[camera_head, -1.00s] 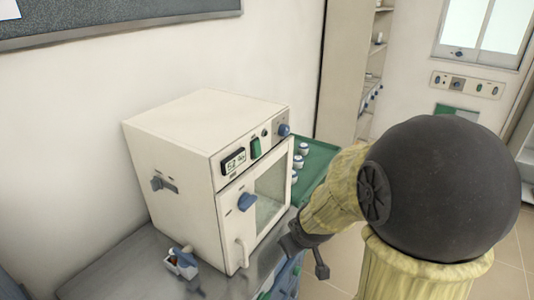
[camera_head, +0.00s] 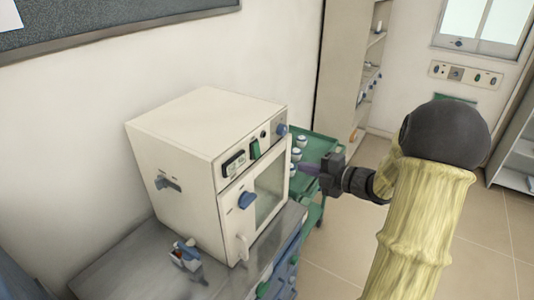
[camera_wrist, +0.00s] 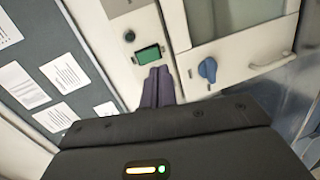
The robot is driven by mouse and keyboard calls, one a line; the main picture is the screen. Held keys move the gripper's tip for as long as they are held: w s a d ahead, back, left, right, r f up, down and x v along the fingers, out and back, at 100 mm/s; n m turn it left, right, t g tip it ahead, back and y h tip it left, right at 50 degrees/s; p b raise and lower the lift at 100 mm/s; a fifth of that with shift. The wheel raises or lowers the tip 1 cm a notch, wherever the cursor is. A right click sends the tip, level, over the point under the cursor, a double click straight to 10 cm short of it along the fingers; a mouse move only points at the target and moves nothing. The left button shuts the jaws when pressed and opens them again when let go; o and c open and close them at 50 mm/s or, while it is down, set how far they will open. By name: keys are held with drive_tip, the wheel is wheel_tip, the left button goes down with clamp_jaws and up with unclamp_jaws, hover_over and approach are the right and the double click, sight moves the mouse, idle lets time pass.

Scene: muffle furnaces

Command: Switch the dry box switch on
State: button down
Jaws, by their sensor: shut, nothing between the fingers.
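The cream dry box (camera_head: 170,130) stands on a grey metal bench by the wall. Its front panel carries a green switch (camera_head: 254,149) in a dark frame, which also shows in the wrist view (camera_wrist: 148,55). Whether the switch is on or off I cannot tell. My gripper (camera_head: 303,169) is in front of the box, to the right of its door in the head view. Its purple fingers (camera_wrist: 158,72) are shut and empty. In the wrist view the fingertips appear just below the switch; contact is not visible.
Beside the switch is a small display (camera_head: 234,163). The door has a blue knob (camera_head: 245,200) and a handle (camera_head: 241,246). A green cart (camera_head: 318,146) with small jars stands behind my gripper. Open floor lies to the right.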

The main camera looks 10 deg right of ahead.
sight(259, 156)
drive_tip(key=shift+s+d+r+n+g+y, duration=0.15)
drive_tip(key=shift+s+r+n+g+y, duration=0.2)
drive_tip(key=shift+s+n+y, duration=0.55)
drive_tip(key=shift+w+r, duration=0.1)
drive_tip(key=shift+w, duration=0.15)
drive_tip(key=p+x, duration=0.7)
drive_tip(key=x, duration=0.6)
drive_tip(key=shift+w+a, duration=0.25)
drive_tip(key=shift+w, duration=0.05)
drive_tip(key=shift+f, duration=0.25)
